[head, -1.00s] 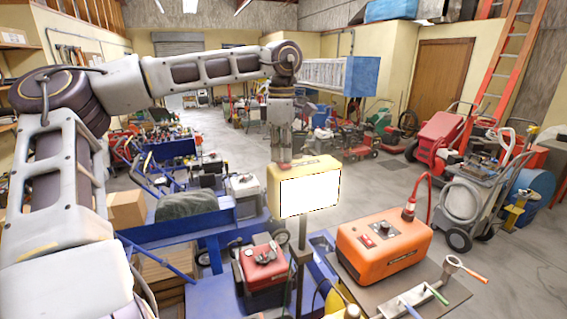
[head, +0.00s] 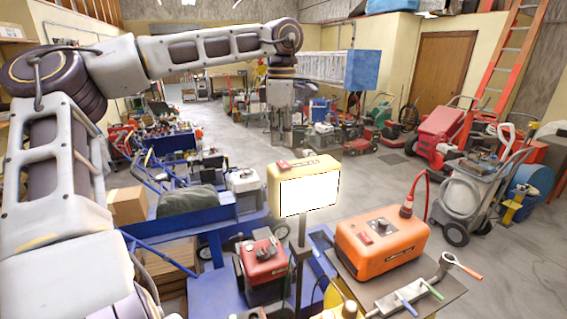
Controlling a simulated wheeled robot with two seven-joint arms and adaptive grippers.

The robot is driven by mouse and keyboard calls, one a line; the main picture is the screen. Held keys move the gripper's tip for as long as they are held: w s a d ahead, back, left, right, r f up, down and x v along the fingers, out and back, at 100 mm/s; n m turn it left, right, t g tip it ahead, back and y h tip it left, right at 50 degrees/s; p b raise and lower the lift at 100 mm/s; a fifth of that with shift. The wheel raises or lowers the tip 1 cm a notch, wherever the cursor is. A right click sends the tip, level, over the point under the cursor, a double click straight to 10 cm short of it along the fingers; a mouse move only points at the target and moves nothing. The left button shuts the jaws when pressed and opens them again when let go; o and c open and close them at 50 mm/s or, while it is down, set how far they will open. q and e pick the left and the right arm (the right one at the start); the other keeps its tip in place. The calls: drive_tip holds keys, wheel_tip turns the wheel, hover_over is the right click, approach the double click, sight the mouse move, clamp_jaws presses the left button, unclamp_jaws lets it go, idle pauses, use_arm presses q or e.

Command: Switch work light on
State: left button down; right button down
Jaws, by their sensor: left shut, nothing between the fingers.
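The work light (head: 275,190) is a yellow box on a thin upright stand, in the middle of the head view. Its front panel (head: 309,191) is bright white and looks lit. A small red switch (head: 284,165) sits on top of the box, towards its left end. My left gripper (head: 281,142) points down above the switch, shut and empty, with a gap between the fingertips and the switch. My right gripper is not in view.
An orange machine (head: 382,246) stands on a bench right of the light, with a red-capped hose behind it. A red machine (head: 263,262) is below left of the light. A cardboard box (head: 128,205) is further left. Open floor (head: 375,185) lies behind.

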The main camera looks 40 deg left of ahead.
use_arm(q)
drive_tip(key=shift+r, duration=1.05)
drive_tip(key=shift+f, duration=0.1)
